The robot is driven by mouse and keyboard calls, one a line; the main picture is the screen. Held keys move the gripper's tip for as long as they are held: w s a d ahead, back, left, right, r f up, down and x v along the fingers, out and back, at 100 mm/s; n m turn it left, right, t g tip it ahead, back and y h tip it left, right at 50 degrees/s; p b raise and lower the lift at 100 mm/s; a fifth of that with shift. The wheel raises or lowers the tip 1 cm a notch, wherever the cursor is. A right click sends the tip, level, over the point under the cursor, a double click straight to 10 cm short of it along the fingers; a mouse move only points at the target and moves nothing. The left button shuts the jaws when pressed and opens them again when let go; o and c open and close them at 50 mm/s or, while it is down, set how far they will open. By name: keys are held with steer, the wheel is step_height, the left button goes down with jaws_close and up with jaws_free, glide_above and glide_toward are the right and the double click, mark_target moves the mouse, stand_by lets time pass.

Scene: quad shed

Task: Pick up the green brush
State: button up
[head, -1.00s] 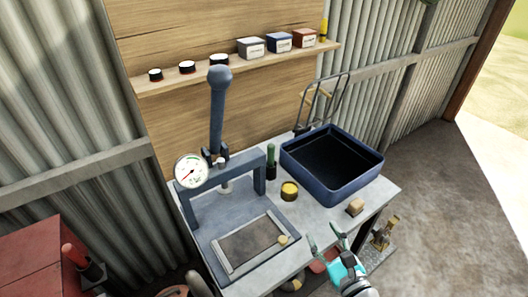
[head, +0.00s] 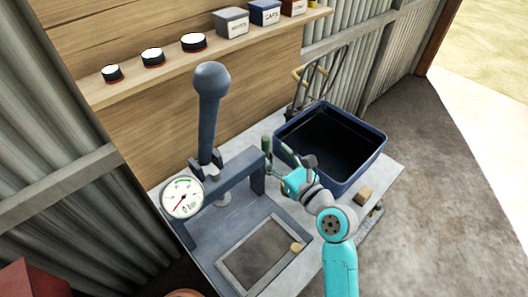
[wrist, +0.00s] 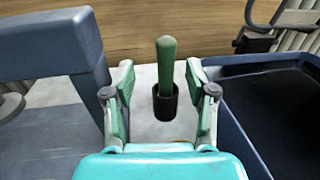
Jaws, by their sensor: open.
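The green brush (wrist: 166,65) stands upright in the wrist view, its green handle up and its lower part in a dark round cup or collar (wrist: 166,103). It appears between my two fingers, a little beyond them, with clear space on both sides. In the head view the top of the brush (head: 265,143) shows just behind my gripper (head: 277,160), which hides its lower part. My gripper is open and empty, with its fingers spread toward the brush.
A blue press frame (head: 225,185) with a gauge (head: 182,198) stands left. A dark blue tray (head: 365,165) stands close on the right. A small tan block (head: 364,194) lies in front of the tray. A shelf (head: 150,75) with jars and boxes runs behind.

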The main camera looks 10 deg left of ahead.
mark_target(268, 146)
steer(key=shift+w+d+f+x, duration=0.1)
steer(key=shift+x, duration=0.95)
steer(key=shift+w+d+f+x, duration=0.1)
steer(key=shift+x, duration=0.95)
steer(key=shift+w+d+f+x, duration=0.1)
steer(key=shift+x, duration=0.95)
jaws_close()
